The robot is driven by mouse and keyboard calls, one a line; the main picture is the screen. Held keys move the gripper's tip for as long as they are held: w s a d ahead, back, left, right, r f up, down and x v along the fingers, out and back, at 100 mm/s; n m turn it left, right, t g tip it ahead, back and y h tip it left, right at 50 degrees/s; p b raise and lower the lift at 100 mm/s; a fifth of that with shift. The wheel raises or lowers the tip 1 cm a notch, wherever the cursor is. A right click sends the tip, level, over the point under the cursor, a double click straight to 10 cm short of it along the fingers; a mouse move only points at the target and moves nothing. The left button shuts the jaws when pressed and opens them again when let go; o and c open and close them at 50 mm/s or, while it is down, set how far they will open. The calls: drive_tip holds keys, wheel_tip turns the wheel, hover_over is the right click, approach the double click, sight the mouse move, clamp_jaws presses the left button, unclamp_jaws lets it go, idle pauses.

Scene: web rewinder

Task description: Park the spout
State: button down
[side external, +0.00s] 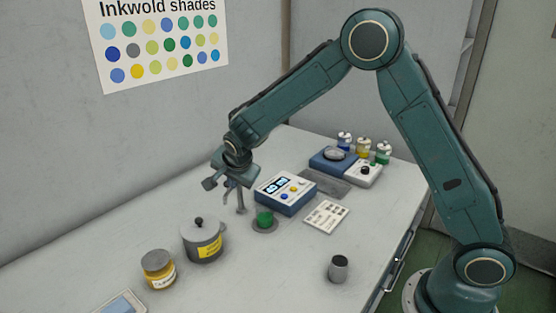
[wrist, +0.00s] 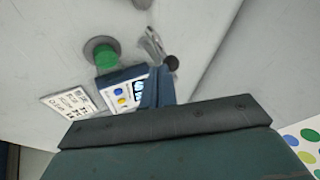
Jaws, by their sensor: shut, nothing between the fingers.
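The dispenser (side external: 286,193) is a blue box with a lit display and coloured buttons. It also shows in the wrist view (wrist: 124,92). A slim metal part that looks like the spout (wrist: 152,43) shows in the wrist view, beside the green cup and not over it. A dark round knob (wrist: 172,62) is close to it. The green cup (side external: 265,218) stands on a grey disc in front of the dispenser. My gripper (side external: 232,183) is shut and empty, low beside the dispenser and spout. Its fingertips are hard to separate from the spout; I cannot tell whether they touch.
A grey lidded pot (side external: 203,243) and a yellow jar (side external: 158,270) stand at the left front. A label card (side external: 326,216), a grey cup (side external: 339,268) and a blue scale-like device (side external: 333,160) with small bottles behind lie to the right. The bench's front middle is clear.

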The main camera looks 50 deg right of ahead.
drive_tip(key=w+m, duration=0.1)
drive_tip(key=w+a+m+g+h, duration=0.1)
drive_tip(key=m, duration=0.1)
drive_tip(key=shift+w+a, duration=0.1)
drive_tip(key=shift+a, duration=0.05)
drive_tip(key=shift+w+a, duration=0.2)
drive_tip(key=shift+w, duration=0.35)
drive_tip(key=shift+s, duration=0.15)
drive_tip(key=s+f+v, duration=0.1)
drive_tip(key=s+v, duration=0.1)
drive_tip(key=v, duration=1)
drive_tip(key=shift+s+a, duration=0.2)
drive_tip(key=shift+a, duration=0.05)
drive_tip(key=shift+r, duration=0.1)
